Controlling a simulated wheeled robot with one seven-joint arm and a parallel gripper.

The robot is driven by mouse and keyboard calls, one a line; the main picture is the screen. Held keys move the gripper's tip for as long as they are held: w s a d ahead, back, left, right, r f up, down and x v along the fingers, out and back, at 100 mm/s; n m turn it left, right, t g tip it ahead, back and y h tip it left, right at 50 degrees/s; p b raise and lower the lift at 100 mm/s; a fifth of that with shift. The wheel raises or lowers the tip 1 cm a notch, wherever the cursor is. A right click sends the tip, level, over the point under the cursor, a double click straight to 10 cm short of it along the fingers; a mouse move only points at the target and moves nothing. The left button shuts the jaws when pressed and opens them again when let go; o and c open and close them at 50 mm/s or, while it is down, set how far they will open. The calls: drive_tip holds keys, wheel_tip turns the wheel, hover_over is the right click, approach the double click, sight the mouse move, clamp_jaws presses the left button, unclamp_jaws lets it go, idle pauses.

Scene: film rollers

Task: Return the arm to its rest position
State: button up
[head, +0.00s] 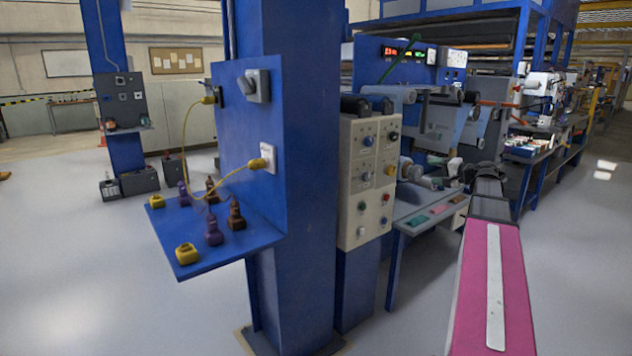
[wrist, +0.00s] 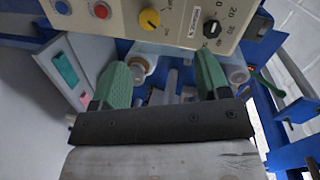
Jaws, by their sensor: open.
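My gripper (wrist: 163,72) shows in the wrist view with its two green fingers spread wide apart and nothing held between them. Beyond the fingers are white and metallic rollers of the machine, and the beige control panel (wrist: 130,14) is close by at the top. In the head view my arm stretches forward from the lower right, with a pink link nearest. The dark far end of the arm is near the machine's table, right of the beige control panel (head: 367,180). The fingers cannot be made out there.
A blue column (head: 305,150) stands left of the arm. Its blue shelf (head: 222,238) holds yellow, purple and brown pieces, and a yellow cable (head: 186,140) runs above it. The roller machine (head: 440,120) fills the space behind. Open grey floor lies at left and right.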

drive_tip(key=s+a+f+n+g+h, duration=0.1)
drive_tip(key=s+a+f+g+h, duration=0.2)
drive_tip(key=a+f, duration=0.65)
drive_tip(key=s+a+f+n+g, duration=0.25)
drive_tip(key=s+a+f, duration=0.3)
drive_tip(key=f, duration=0.75)
drive_tip(key=s+a+f+n+g+h, duration=0.2)
drive_tip(key=s+a+f+g+h, duration=0.1)
drive_tip(key=s+f, duration=0.5)
drive_tip(key=s+a+f+n+g+h, duration=0.1)
drive_tip(key=s+a+f+g+h, duration=0.2)
drive_tip(key=s+a+f, duration=0.3)
drive_tip(key=s+f+h, duration=0.1)
drive_tip(key=s+f, duration=0.1)
drive_tip(key=s, duration=0.1)
drive_tip(key=shift+f+n, duration=0.3)
drive_tip(key=shift+n, duration=0.05)
drive_tip(key=shift+a+g, duration=0.1)
drive_tip(key=shift+g, duration=0.15)
